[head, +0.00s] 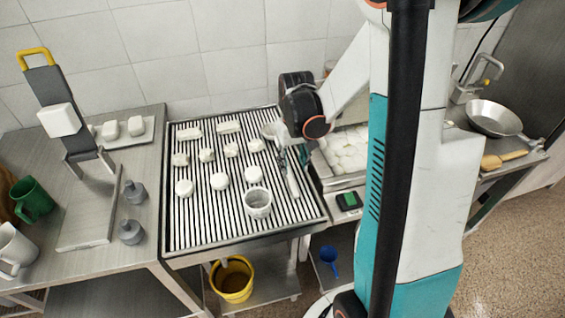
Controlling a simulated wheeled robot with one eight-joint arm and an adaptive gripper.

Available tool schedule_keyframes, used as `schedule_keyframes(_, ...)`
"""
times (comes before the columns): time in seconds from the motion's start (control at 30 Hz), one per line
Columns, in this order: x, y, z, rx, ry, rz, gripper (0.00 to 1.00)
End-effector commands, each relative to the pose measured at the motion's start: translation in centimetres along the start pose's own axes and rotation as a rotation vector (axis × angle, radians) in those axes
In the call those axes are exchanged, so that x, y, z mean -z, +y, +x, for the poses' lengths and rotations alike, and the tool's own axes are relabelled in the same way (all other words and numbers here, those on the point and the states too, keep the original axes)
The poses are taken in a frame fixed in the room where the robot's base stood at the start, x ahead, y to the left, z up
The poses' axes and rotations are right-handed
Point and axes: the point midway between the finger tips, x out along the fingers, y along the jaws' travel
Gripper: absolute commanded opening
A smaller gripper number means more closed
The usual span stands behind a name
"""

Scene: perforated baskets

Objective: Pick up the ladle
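My gripper (294,158) points down over the right part of the slatted draining table (240,230). Its fingers are small and partly hidden by my arm, so I cannot tell whether they are open or shut. A long pale piece (292,183), perhaps a ladle handle, shows right at the fingers; I cannot tell whether they touch it. A pale rounded piece (268,131), perhaps a ladle bowl, is just left of my wrist. A blue scoop-like thing (328,255) is low down, below the table to the right.
Several white cheese-like pieces (222,181) and a perforated white basket (257,203) stand on the slats. A yellow bucket (232,281) is below. A steel counter with grey weights (131,231) is left. A pan (494,118) and wooden utensil (502,159) are right.

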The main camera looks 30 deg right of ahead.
Motion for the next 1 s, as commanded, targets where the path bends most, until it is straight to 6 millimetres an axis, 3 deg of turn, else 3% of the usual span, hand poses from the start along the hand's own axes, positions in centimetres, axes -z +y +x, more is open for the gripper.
schedule_keyframes(0.33, 0.2, -0.2, 2.4, 0.000, 0.000, -0.001, 0.40)
schedule_keyframes(0.6, 0.7, -0.6, 6.2, 0.000, 0.001, 0.000, 0.40)
schedule_keyframes(0.87, 0.7, -0.6, 6.5, -0.001, 0.001, 0.000, 0.40)
schedule_keyframes(0.9, 0.7, -0.6, 6.5, -0.001, 0.001, 0.000, 0.38)
schedule_keyframes(1.0, 0.7, -0.6, 6.5, -0.001, 0.001, 0.000, 0.15)
